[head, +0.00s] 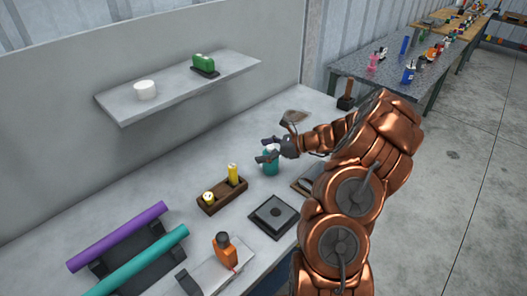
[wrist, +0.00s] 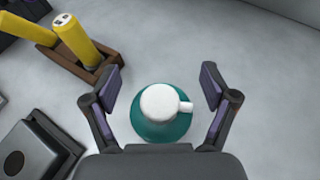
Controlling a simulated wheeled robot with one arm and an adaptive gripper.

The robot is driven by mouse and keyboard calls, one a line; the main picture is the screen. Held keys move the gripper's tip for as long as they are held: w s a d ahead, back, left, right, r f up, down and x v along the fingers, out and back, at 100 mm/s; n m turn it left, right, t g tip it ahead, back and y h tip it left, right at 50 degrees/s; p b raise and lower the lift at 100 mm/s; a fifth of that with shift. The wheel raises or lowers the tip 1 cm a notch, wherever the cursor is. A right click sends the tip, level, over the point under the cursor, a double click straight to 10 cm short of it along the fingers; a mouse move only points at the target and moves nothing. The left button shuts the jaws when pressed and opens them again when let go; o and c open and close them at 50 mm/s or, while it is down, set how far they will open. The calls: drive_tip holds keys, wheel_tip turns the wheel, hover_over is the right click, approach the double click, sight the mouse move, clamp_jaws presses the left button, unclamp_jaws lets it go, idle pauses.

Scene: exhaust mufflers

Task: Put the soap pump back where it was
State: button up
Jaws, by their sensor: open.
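The soap pump (head: 271,166) is a teal bottle standing on the light worktop. In the wrist view the soap pump (wrist: 166,118) is seen from above, with a round white top and a small spout pointing right. My gripper (head: 268,152) is at the bottle's top in the head view and partly hides it. In the wrist view my gripper (wrist: 162,85) is open, with one finger on each side of the pump and visible gaps to both. I cannot tell the exact height of the fingers against the bottle.
A wooden holder (head: 209,208) with yellow items stands left of the pump. A dark square plate (head: 273,217) lies in front. A wall shelf (head: 180,92) bears a white round item (head: 145,90) and a green item (head: 203,62). Bare worktop lies behind the pump.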

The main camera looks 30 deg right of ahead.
drive_tip(key=b+v, duration=0.3)
drive_tip(key=v, duration=0.9)
drive_tip(key=s+a+r+n+g, duration=0.25)
drive_tip(key=a+n, duration=0.25)
drive_tip(key=a, duration=0.4)
drive_tip(key=s+a+r+n+g, duration=0.2)
drive_tip(key=s+a+n+g, duration=0.15)
drive_tip(key=a, duration=0.65)
drive_tip(key=s+a+r+n+g, duration=0.25)
drive_tip(key=a+n, duration=0.25)
drive_tip(key=a, duration=0.4)
drive_tip(key=s+a+f+n+g+h, duration=0.25)
drive_tip(key=s+a+n+h, duration=0.35)
drive_tip(key=s, duration=0.5)
drive_tip(key=s+d+n+h, duration=0.3)
drive_tip(key=s+n, duration=0.4)
drive_tip(key=s, duration=0.4)
drive_tip(key=shift+s+d+f, duration=0.25)
drive_tip(key=shift+s+f, duration=0.05)
drive_tip(key=shift+f, duration=0.05)
drive_tip(key=shift+n, duration=0.25)
